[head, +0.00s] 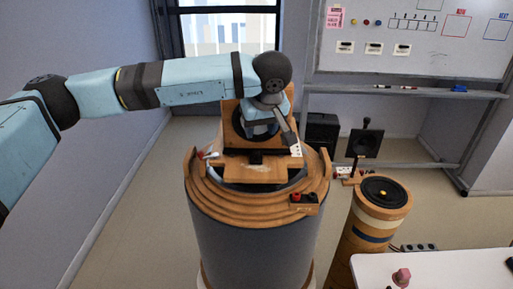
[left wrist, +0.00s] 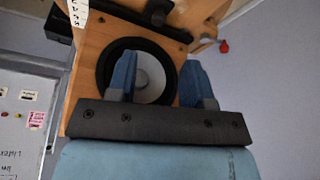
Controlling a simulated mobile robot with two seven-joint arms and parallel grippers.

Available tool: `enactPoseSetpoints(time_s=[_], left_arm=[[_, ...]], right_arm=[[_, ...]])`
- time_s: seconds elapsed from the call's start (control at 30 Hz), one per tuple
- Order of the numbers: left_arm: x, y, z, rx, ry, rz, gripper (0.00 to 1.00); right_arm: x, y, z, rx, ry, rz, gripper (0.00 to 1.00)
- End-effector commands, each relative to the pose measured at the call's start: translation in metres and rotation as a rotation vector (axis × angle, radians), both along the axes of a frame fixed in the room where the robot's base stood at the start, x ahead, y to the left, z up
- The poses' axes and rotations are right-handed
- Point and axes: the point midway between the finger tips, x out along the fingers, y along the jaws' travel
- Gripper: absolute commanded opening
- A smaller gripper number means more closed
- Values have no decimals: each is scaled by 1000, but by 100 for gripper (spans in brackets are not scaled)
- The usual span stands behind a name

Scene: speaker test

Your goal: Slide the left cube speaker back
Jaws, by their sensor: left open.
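The cube speaker (head: 230,112) has a light wooden face with a black-rimmed round cone. It sits on top of the large grey drum-like stand (head: 248,232) with stepped wooden rings, in the middle of the head view. My left gripper (head: 262,130) is in front of the speaker and hides part of it and its cone. In the left wrist view the wooden speaker (left wrist: 86,88) and its pale cone fill the middle, behind my two blue fingers (left wrist: 158,72). The fingers are apart with nothing between them. I cannot tell whether they touch the speaker. My right gripper does not show.
A wooden column (head: 372,222) with a black round top stands to the right of the stand. A black box (head: 321,132) and a dark square panel (head: 365,143) are behind. A white table (head: 440,272) is at the lower right. A whiteboard (head: 415,40) stands behind.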

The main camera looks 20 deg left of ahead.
Motion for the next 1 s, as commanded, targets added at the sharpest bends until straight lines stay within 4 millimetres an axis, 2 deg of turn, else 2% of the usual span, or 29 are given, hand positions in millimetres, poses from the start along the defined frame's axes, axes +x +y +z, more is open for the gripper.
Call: enactPoseSetpoints(time_s=[0.3, 0.5, 0.9, 0.93, 1.0], left_arm=[[21, 14, -61, -1, 4, 1, 47], [29, 19, -85, -3, 3, 1, 47], [31, 21, -93, -3, 1, -1, 47], [32, 21, -93, -3, 1, -1, 42], [32, 21, -93, -3, 1, -1, 26]], right_arm=[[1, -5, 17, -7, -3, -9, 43], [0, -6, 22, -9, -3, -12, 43], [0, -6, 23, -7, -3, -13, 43], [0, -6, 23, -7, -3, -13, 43], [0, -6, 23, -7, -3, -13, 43]])
